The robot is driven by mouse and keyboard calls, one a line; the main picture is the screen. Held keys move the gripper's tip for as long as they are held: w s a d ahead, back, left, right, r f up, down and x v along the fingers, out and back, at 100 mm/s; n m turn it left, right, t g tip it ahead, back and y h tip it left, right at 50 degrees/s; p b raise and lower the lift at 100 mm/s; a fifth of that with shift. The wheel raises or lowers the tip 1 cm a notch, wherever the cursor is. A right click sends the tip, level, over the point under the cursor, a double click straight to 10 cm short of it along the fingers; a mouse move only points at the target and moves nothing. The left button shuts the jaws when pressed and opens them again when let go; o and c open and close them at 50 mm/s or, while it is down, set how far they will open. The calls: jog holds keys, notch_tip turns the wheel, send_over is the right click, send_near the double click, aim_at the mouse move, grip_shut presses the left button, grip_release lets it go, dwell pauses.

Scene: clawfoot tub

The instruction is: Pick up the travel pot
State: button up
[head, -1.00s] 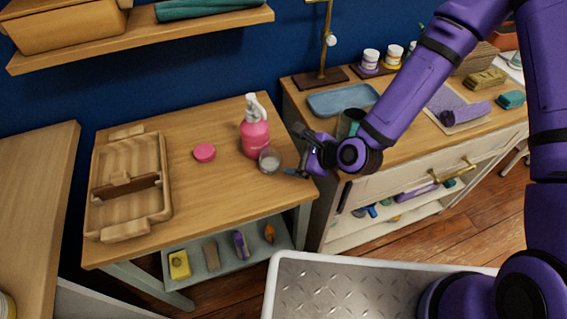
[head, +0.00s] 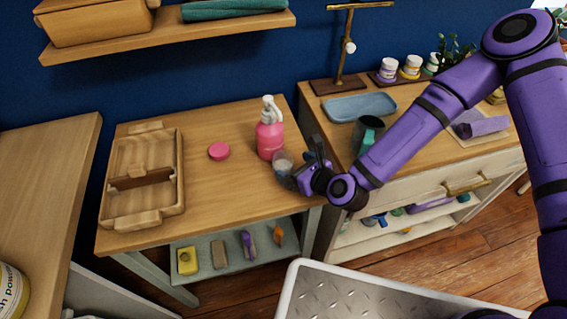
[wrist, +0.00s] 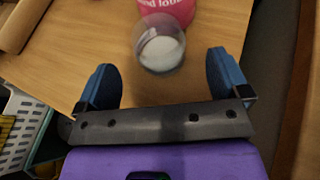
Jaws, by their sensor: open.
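The travel pot seems to be the small clear round pot (head: 282,163) with pale contents, standing on the wooden table right beside the pink pump bottle (head: 269,136). In the wrist view the pot (wrist: 160,48) lies ahead of and between my two blue fingertips, with the bottle (wrist: 172,8) just behind it. My gripper (head: 297,168) is open and empty at the table's right side, close to the pot. It also shows in the wrist view (wrist: 163,82). In the head view my gripper covers a little of the pot's right side.
A pink round piece (head: 219,151) lies left of the bottle. A wooden divided tray (head: 110,185) fills the table's left. A dark teal cup (head: 367,133) and blue tray (head: 335,108) stand on the right cabinet. The table front is clear.

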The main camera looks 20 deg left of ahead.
aim_at(288, 163)
jog(key=shift+x, duration=2.75)
jog(key=shift+s, duration=0.1)
jog(key=c, duration=1.1)
jog(key=shift+r, duration=0.2)
